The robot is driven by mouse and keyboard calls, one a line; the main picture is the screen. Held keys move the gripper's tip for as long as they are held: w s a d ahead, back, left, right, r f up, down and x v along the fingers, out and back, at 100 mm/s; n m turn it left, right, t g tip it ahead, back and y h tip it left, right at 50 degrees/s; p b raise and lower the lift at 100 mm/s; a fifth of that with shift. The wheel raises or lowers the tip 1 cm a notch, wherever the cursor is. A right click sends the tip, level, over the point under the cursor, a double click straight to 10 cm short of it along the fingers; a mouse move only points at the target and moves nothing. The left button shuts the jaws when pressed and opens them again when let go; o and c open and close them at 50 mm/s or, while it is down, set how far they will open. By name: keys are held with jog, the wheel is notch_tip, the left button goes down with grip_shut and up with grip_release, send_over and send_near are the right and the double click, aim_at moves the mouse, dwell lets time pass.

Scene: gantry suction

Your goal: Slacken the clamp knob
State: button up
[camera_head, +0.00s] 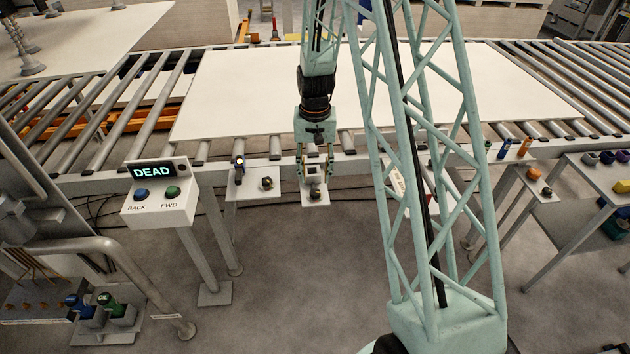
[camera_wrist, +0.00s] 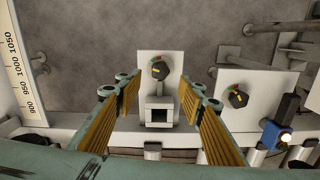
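A dark round knob with a yellow pointer (camera_wrist: 160,71) sits on a pale plate (camera_wrist: 150,58) in the wrist view, beyond a square block with a dark opening (camera_wrist: 159,114). A red mark shows at its rim. It also shows in the head view (camera_head: 315,194), just below my gripper (camera_head: 315,172). In the wrist view my gripper (camera_wrist: 160,90) is open and empty, its ribbed fingers to either side of the block and apart from the knob. A second similar knob (camera_wrist: 237,96) sits on a neighbouring plate, also in the head view (camera_head: 267,184). No label tells which knob is the clamp's.
A large pale board (camera_head: 230,90) lies on the roller conveyor behind. A blue-bodied lamp or sensor (camera_wrist: 279,134) stands beside the second knob. A control box (camera_head: 158,190) reads DEAD, with BACK and FWD buttons. A ruled scale (camera_wrist: 18,75) is at left. Floor in front is open.

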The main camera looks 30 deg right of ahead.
aim_at(315, 192)
jog(key=shift+r, duration=2.75)
jog(key=r+p, duration=0.1)
jog(key=p, duration=0.2)
jog(key=shift+s+a+r, duration=0.1)
jog(key=shift+s+r, duration=0.1)
jog(key=shift+r, duration=0.2)
jog(key=shift+f, duration=0.2)
jog(key=shift+f+b, duration=0.55)
jog(key=shift+f, duration=6.2)
